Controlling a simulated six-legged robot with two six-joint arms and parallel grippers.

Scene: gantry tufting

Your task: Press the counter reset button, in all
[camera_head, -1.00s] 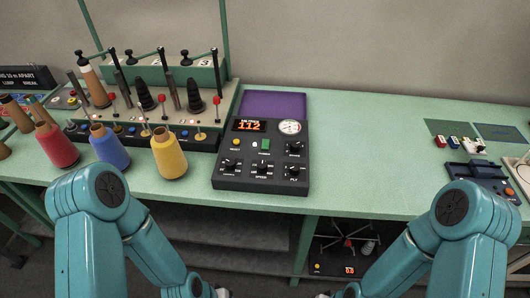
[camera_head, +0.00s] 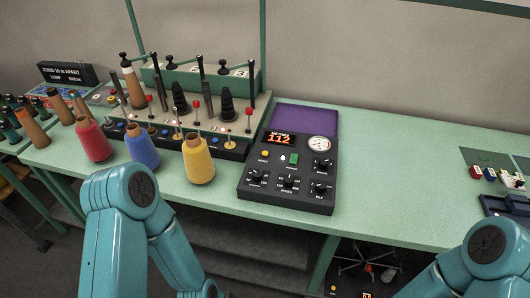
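The black control box (camera_head: 287,205) lies on the green bench right of centre. Its lit counter display (camera_head: 279,139) reads 112 in orange. A small yellow button (camera_head: 265,153) sits below the display at the left, with a tiny label too small to read surely. A green rocker switch (camera_head: 293,158) is to its right. Several black knobs and a round white gauge (camera_head: 319,144) share the panel. Both my arms hang low in front of the bench, their forearms pointing down out of the frame. Neither gripper shows, and nothing touches the box.
Red (camera_head: 92,140), blue (camera_head: 142,147) and yellow (camera_head: 198,161) yarn cones stand left of the box. Behind them is a machine with posts and red-topped levers (camera_head: 195,108). A purple pad (camera_head: 304,119) lies behind the box.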

